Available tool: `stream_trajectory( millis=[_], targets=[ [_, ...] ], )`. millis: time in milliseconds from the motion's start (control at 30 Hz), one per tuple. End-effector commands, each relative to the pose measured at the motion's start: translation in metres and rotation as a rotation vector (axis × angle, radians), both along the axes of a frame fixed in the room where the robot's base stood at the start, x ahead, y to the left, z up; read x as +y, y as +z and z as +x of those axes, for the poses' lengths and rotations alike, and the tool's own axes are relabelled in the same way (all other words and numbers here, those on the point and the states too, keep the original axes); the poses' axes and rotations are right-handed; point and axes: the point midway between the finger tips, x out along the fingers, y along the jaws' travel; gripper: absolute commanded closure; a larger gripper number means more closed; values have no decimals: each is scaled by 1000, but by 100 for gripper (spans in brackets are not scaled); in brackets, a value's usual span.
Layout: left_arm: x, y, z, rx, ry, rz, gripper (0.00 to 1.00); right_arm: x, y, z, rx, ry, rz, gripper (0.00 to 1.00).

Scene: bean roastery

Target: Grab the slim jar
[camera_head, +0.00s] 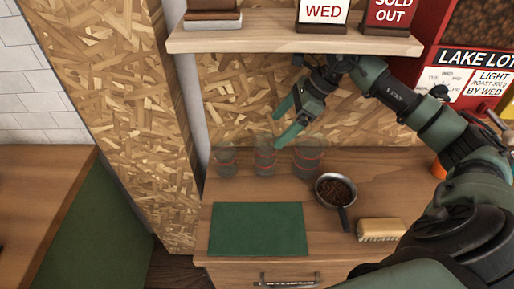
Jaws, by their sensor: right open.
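Three clear glass jars stand in a row at the back of the wooden counter. The left jar (227,161) looks the narrowest and a little shorter. The middle jar (265,160) and the wider right jar (309,157) show reddish bands. I cannot tell for sure which is the slim jar. My right gripper (279,131) is open and empty, above and just in front of the middle jar in the picture; its lower fingertip overlaps that jar's rim. I cannot tell whether it touches. My left gripper is out of view.
A metal scoop of dark beans (336,191), a wood-backed brush (381,230) and a green mat (257,229) lie on the counter. A shelf (270,44) with signs overhangs the jars. An OSB panel (120,90) stands left. My right arm covers the counter's right side.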

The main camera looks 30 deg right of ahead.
Motion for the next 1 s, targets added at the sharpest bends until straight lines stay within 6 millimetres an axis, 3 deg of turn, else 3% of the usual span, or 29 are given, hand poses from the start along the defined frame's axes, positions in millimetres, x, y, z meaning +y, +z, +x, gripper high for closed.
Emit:
stream_trajectory(
  millis=[267,467,600,867,1000],
  targets=[
    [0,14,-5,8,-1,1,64,13,-20,7,3,3,1,11],
    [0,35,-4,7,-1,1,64,28,-43,14,4,2,4,11],
    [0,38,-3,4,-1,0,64,34,-58,19,3,2,0,11],
    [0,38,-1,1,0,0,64,35,-63,20,0,2,-1,11],
    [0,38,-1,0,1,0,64,35,-63,20,0,2,-1,47]
  ],
)
